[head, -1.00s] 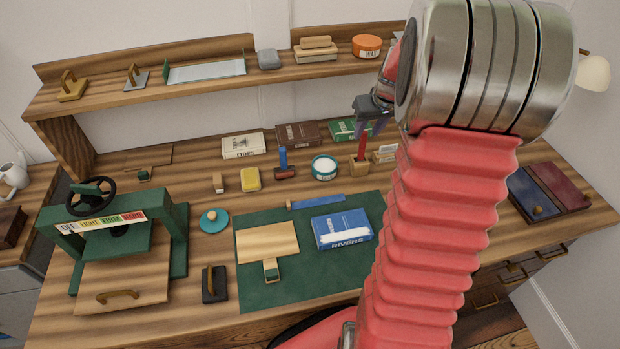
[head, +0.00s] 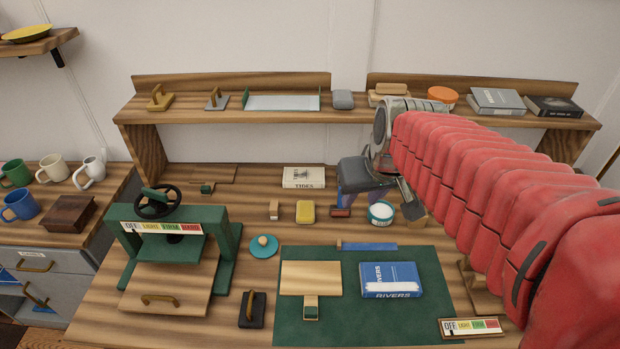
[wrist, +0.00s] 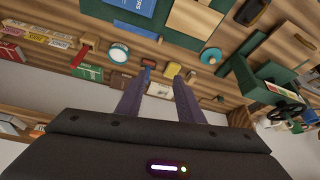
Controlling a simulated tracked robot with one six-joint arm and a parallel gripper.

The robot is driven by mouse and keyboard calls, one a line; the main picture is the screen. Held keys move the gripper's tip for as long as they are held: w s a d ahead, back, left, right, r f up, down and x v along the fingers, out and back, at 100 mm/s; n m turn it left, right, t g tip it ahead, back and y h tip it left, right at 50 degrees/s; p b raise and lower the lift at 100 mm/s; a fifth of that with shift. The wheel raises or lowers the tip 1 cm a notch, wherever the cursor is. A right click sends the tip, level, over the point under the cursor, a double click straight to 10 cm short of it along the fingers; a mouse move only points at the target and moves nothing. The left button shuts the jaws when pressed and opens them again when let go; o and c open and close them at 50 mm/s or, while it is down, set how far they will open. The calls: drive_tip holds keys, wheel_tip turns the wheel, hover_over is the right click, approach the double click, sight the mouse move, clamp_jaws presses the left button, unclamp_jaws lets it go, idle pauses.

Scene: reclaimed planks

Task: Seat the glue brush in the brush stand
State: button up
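My gripper (head: 372,200) hangs over the back of the bench. In the wrist view my gripper (wrist: 158,85) is open, its two purple fingers apart with nothing held. A blue upright handle on a dark red base (head: 341,212) stands beyond the fingers; the blue handle also shows between the fingertips in the wrist view (wrist: 147,70). I cannot tell whether it is the glue brush. A wooden block (head: 416,217), possibly the brush stand, is mostly hidden behind my arm. A red handle (wrist: 79,58) rises near it in the wrist view.
A white-and-teal pot (head: 381,213) stands close to the right of the gripper. A yellow block (head: 305,211) and a small wooden block (head: 274,210) are to its left. The green mat (head: 330,330) holds a blue book (head: 390,275). The shelf (head: 220,117) runs behind.

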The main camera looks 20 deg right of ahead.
drive_tip(key=s+a+n, duration=0.1)
drive_tip(key=s+a, duration=0.6)
drive_tip(key=s, duration=0.3)
drive_tip(key=shift+a, duration=0.35)
drive_tip(key=shift+s, duration=0.1)
